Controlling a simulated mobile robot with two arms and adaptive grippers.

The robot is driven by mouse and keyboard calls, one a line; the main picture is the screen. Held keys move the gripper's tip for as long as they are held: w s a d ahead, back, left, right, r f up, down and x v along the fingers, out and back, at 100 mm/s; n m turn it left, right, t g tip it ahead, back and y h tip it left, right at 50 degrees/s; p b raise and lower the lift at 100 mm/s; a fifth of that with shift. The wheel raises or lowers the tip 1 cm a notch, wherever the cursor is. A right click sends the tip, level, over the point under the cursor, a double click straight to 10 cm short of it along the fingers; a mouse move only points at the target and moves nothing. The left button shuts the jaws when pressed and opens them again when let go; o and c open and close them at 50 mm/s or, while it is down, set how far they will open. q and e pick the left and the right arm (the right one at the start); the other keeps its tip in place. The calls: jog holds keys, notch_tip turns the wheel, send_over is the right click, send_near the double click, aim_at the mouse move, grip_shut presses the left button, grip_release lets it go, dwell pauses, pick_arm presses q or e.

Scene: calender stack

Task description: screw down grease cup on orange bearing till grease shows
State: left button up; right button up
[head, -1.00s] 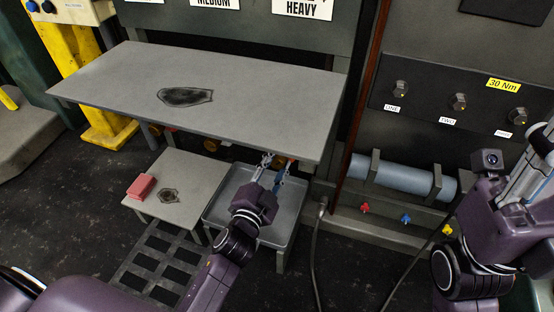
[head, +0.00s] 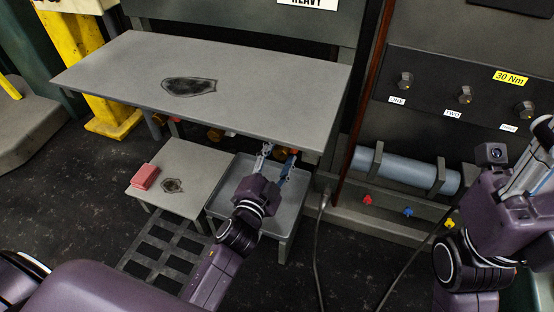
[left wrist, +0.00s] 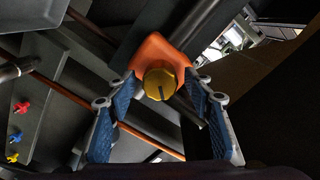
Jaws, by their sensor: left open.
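The orange bearing (left wrist: 163,48) shows in the upper middle of the left wrist view. A round brass-yellow grease cup (left wrist: 160,82) with a dark mark on its face sits on its near side. My left gripper (left wrist: 160,95) is open, its blue-padded fingers on either side of the cup with gaps visible. In the head view my left gripper (head: 278,156) reaches under the table's front right edge, where a bit of orange shows between its fingers. No grease can be made out. My right arm is at the right edge; its finger state (head: 536,160) is unclear.
The grey table (head: 220,70) overhangs my left gripper. Below are a low stand (head: 200,165) with a red block (head: 145,176) and a grey tray (head: 240,175). A panel with knobs (head: 465,95) and a grey cylinder (head: 400,170) stand to the right.

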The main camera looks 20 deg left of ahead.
pick_arm(q)
jog(key=s, duration=1.2)
jog(key=shift+a, duration=0.3)
